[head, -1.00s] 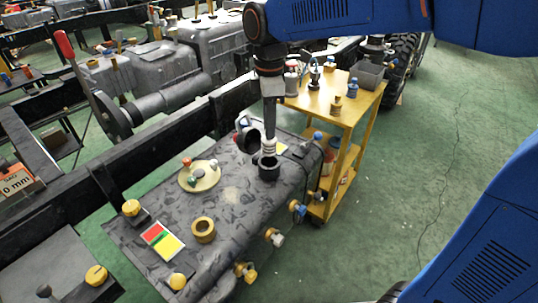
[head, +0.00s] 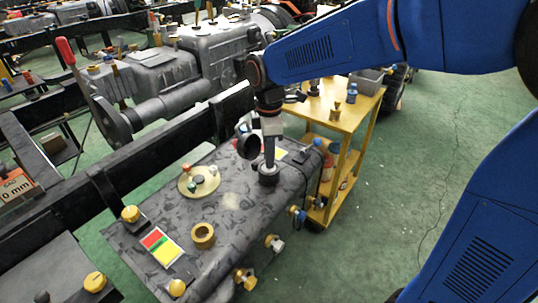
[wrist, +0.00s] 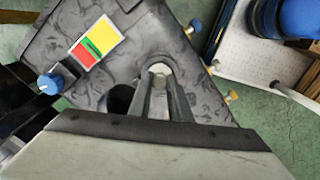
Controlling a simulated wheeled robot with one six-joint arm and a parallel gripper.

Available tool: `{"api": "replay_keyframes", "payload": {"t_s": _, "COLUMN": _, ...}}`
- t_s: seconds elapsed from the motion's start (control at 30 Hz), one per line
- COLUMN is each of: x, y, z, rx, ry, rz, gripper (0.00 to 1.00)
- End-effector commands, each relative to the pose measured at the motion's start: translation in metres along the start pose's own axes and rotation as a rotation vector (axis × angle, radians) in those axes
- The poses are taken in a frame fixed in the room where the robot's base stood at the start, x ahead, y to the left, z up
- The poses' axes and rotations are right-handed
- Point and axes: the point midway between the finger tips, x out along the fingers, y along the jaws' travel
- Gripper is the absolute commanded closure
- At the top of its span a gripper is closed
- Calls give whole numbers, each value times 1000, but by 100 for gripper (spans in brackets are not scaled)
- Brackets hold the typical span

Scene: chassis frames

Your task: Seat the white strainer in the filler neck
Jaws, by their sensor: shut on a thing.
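The dark filler neck (head: 268,178) stands on the grey mottled tank (head: 235,200), near its far right end. My gripper (head: 268,165) points down right at the neck's mouth in the head view. The white strainer is hidden there by the gripper and the neck. In the wrist view, my gripper (wrist: 160,78) has its two fingers close around a pale round piece, which looks like the white strainer (wrist: 160,68). How deep the strainer sits in the neck cannot be told.
A black round cap or flap (head: 247,146) stands beside the neck. A cream disc (head: 186,184) with coloured knobs, a brass ring (head: 203,243) and a red-yellow label (head: 153,241) are on the tank. A yellow cart (head: 343,128) stands behind right. Green floor is clear at right.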

Motion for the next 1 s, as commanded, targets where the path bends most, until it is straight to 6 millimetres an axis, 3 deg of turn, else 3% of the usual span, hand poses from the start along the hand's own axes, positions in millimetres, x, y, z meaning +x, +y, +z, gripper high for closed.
{"api": "replay_keyframes", "payload": {"t_s": 0.13, "x": 3, "y": 0, "z": 0, "rx": 0, "ry": 0, "rz": -1, "gripper": 100}}
{"api": "replay_keyframes", "payload": {"t_s": 0.17, "x": 3, "y": 0, "z": 0, "rx": 0, "ry": 0, "rz": 0, "gripper": 76}}
{"api": "replay_keyframes", "payload": {"t_s": 0.2, "x": 3, "y": 0, "z": 0, "rx": 0, "ry": 0, "rz": 0, "gripper": 66}}
{"api": "replay_keyframes", "payload": {"t_s": 0.23, "x": 3, "y": 0, "z": 0, "rx": 0, "ry": 0, "rz": 0, "gripper": 64}}
{"api": "replay_keyframes", "payload": {"t_s": 0.67, "x": -7, "y": 0, "z": 0, "rx": 0, "ry": 1, "rz": 2, "gripper": 64}}
{"api": "replay_keyframes", "payload": {"t_s": 1.0, "x": -68, "y": 1, "z": 0, "rx": 0, "ry": 2, "rz": 3, "gripper": 64}}
